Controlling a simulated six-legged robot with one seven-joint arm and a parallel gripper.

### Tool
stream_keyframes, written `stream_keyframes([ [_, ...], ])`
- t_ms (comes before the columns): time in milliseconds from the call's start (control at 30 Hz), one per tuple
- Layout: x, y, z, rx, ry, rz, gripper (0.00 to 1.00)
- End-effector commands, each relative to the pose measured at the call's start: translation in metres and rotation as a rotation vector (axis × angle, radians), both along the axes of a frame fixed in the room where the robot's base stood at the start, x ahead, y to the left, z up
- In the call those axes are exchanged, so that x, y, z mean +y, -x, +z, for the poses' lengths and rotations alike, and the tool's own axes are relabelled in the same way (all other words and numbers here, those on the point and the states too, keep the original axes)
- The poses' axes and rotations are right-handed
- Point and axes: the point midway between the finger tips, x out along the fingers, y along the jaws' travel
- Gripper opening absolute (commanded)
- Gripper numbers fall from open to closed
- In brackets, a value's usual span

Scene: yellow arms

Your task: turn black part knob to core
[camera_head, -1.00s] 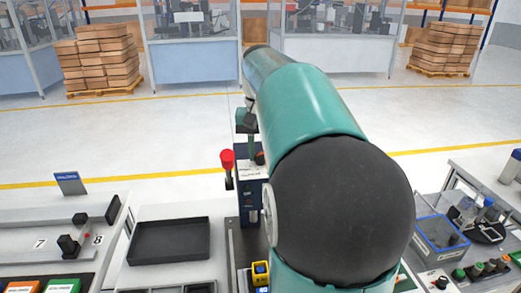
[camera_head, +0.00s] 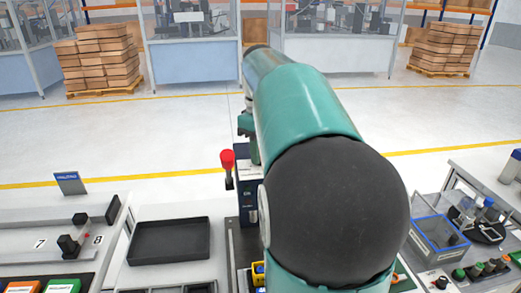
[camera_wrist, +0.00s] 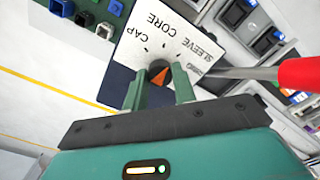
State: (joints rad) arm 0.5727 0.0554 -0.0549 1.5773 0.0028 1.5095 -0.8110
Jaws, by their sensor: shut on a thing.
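In the wrist view a dark round knob (camera_wrist: 157,68) with an orange pointer sits on a white panel (camera_wrist: 128,52) marked CAP, CORE and SLEEVE. My gripper (camera_wrist: 159,86) is shut on the knob, one green finger on each side. The fingers hide part of the knob, and I cannot tell for certain which label the pointer faces. In the head view my arm hides the knob and most of my gripper.
A red-handled lever (camera_wrist: 300,72) with a metal rod reaches close to my right finger; it also shows in the head view (camera_head: 227,160). Coloured square sockets (camera_wrist: 85,18) lie beyond the panel. A black tray (camera_head: 168,241) stands left.

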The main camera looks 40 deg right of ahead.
Motion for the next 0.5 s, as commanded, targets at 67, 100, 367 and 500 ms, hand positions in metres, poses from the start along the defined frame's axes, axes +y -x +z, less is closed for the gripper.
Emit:
stream_keyframes([
  [67,0.0001,-0.0005,0.0010,-0.003,0.001,0.067,0.04],
  [100,0.0002,-0.0007,0.0010,-0.003,0.001,0.101,0.04],
  [367,0.0000,-0.0005,0.0011,-0.004,0.002,0.281,0.04],
  [500,0.0001,-0.0006,0.0012,-0.004,0.002,0.342,0.04],
])
